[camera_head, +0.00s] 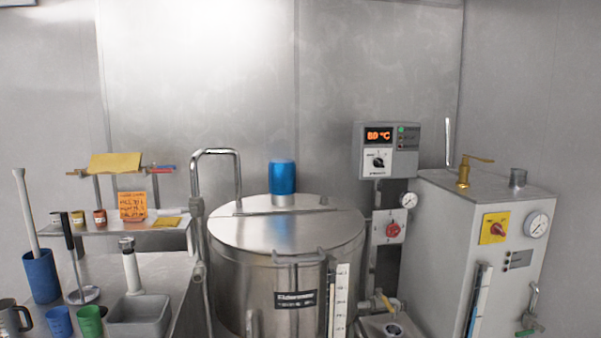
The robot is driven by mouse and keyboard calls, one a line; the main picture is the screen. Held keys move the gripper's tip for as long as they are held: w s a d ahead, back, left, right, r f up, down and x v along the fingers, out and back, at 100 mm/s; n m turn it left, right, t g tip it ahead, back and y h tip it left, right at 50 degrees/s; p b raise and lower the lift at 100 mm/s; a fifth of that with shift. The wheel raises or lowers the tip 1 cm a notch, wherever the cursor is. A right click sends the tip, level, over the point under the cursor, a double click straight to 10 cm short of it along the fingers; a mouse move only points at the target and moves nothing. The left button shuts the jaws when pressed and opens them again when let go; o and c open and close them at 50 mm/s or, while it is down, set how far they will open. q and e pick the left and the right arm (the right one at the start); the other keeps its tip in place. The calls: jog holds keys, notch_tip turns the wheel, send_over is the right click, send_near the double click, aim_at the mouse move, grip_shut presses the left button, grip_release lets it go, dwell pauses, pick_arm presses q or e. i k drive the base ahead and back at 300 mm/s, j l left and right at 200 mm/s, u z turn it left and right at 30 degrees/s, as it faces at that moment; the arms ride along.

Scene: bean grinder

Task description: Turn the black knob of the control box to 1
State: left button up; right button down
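The control box (401,150) is a grey box on a post behind and to the right of the steel tank. Its orange display (378,135) reads about 80 °C. The black knob (379,162) sits below the display on a white face. Its pointer looks tilted toward the upper left, but the markings are too small to read. Small indicator lights are to the right of the display. Neither of my grippers is in view, and nothing touches the knob.
A lidded steel tank (286,240) with a blue cap (282,177) stands in the middle. A grey machine (480,250) with a yellow-backed red switch (494,228) stands at right. A red switch (393,230) is below the box. A cluttered counter (100,268) is at left.

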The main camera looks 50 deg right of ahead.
aim_at(378, 163)
jog(key=z, duration=2)
jog(key=i+l, duration=0.3)
jog(key=l, duration=0.15)
jog(key=i+l, duration=0.3)
jog(key=l, duration=0.15)
jog(key=i+l, duration=0.3)
jog(key=l, duration=0.2)
jog(key=i+l, duration=0.3)
jog(key=l, duration=0.15)
jog(key=u, duration=0.05)
